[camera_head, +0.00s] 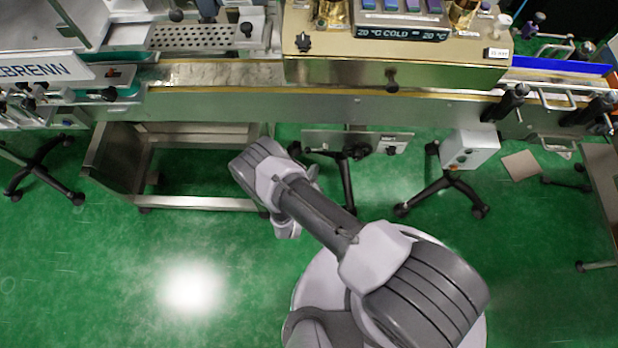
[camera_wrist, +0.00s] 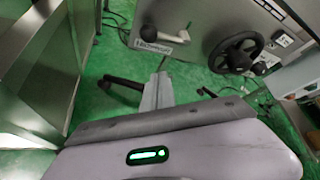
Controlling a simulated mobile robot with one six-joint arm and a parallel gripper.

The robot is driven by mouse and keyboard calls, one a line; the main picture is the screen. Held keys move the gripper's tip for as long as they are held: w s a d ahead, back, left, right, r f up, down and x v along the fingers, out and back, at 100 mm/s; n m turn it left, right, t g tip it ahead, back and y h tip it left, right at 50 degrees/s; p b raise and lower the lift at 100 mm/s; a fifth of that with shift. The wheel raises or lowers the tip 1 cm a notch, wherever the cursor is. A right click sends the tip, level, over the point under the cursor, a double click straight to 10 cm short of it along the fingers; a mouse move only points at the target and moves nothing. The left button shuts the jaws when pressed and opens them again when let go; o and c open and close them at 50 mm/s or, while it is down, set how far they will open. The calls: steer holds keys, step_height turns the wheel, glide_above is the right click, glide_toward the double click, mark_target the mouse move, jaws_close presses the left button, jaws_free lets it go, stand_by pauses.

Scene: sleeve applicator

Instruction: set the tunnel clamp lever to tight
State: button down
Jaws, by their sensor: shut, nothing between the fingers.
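In the wrist view, a pale lever-like handle (camera_wrist: 170,38) with a dark end sits on a grey panel (camera_wrist: 200,15), just above a small label whose text I cannot read. A black handwheel (camera_wrist: 236,52) is to its right on the same panel. I cannot tell for sure that this handle is the tunnel clamp lever, or its setting. My gripper (camera_wrist: 160,78) is shut and empty, below and apart from the handle. In the head view the gripper itself is hidden by my arm; the panel (camera_head: 325,138) shows low in front of the conveyor.
The conveyor line with the gold tunnel housing (camera_head: 340,72) runs across the back. A steel frame (camera_head: 190,203) stands left of my arm. A white box (camera_head: 470,149) and wheeled black feet (camera_head: 445,185) are to the right. Green floor is open at the front left.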

mark_target(316, 150)
steer(key=w, duration=0.1)
steer(key=w+r, duration=0.1)
steer(key=w+a+r+b, duration=0.1)
steer(key=shift+w, duration=0.35)
steer(key=shift+a, duration=0.2)
